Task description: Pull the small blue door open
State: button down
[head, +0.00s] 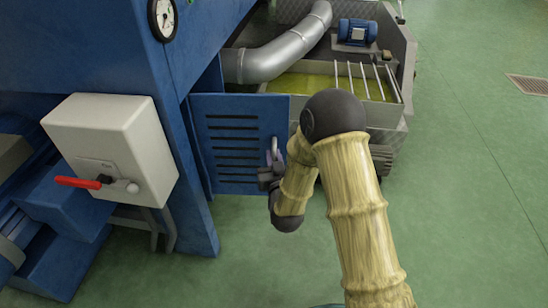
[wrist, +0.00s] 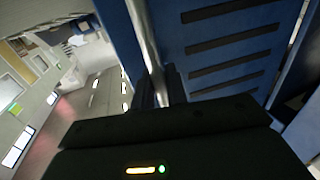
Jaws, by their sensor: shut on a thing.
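The small blue door (head: 236,140) with dark horizontal slots is near the middle of the head view, beside the blue machine frame. It also fills the upper right of the wrist view (wrist: 230,32). Its upright silver handle (head: 275,147) is near its right edge. My gripper (head: 268,174) is at the lower part of this handle, with its fingers shut on it. In the wrist view, the handle (wrist: 147,35) runs down between the dark fingers. My arm hides part of the door's right side. I cannot tell how far the door stands from its closed position.
A pale grey box (head: 110,145) with a red lever (head: 78,182) stands left of the door. A silver pipe (head: 285,50) and a metal trough (head: 388,112) with yellow-green contents are behind it. The green floor (head: 480,200) is clear to the right.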

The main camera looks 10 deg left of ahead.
jog(key=shift+s+a, duration=0.1)
jog(key=shift+a, duration=0.2)
jog(key=c, duration=1.5)
grip_release()
jog(key=shift+d, duration=0.15)
